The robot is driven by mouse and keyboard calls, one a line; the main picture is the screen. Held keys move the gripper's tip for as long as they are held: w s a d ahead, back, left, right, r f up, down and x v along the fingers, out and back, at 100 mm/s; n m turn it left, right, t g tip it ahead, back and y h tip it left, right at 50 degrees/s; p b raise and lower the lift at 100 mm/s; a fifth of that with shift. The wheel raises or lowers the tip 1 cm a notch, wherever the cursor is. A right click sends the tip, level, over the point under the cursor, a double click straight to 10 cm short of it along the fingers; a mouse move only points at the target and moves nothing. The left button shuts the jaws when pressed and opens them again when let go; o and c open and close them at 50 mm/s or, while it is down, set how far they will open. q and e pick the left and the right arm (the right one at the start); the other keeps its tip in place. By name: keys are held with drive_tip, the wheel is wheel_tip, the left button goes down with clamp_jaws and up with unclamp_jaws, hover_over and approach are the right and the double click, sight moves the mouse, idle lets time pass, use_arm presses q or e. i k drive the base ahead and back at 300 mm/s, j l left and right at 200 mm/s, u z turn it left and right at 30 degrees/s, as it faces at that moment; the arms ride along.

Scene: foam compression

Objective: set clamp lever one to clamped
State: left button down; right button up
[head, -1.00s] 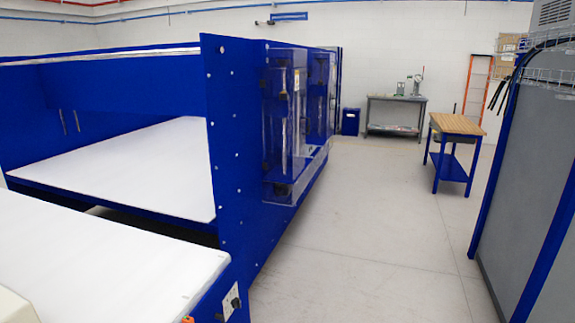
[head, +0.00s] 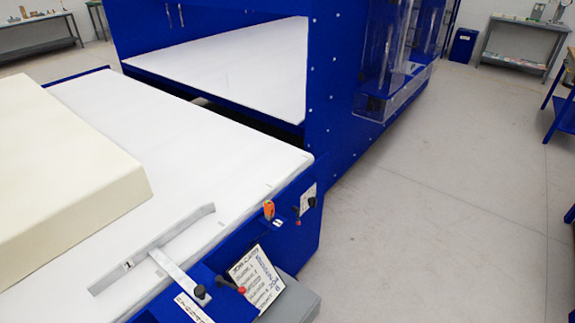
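A grey metal clamp bar (head: 185,231) with a label marked 1 lies on the white table top near its front edge in the head view. A flat grey lever arm (head: 176,270) runs from the bar toward the blue edge and ends at a black knob (head: 199,292). A thin dark lever with a red knob (head: 241,290) sits just right of it. I cannot tell which of these is the clamp lever's handle. A thick cream foam block (head: 60,170) rests on the table, left of the bar. Neither gripper is in view.
A job card (head: 262,278) stands at the table's blue front side, above a grey box (head: 297,302). An orange switch (head: 269,209) and a small control panel (head: 305,200) are farther right. The blue machine (head: 335,100) stands behind. The floor (head: 440,230) at right is clear.

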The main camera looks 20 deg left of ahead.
sight(219, 280)
drive_tip(key=l+u, duration=0.15)
drive_tip(key=u, duration=0.25)
drive_tip(key=i+l+u, duration=0.1)
drive_tip(key=u, duration=0.35)
drive_tip(key=l+u, duration=0.25)
drive_tip(key=u, duration=0.15)
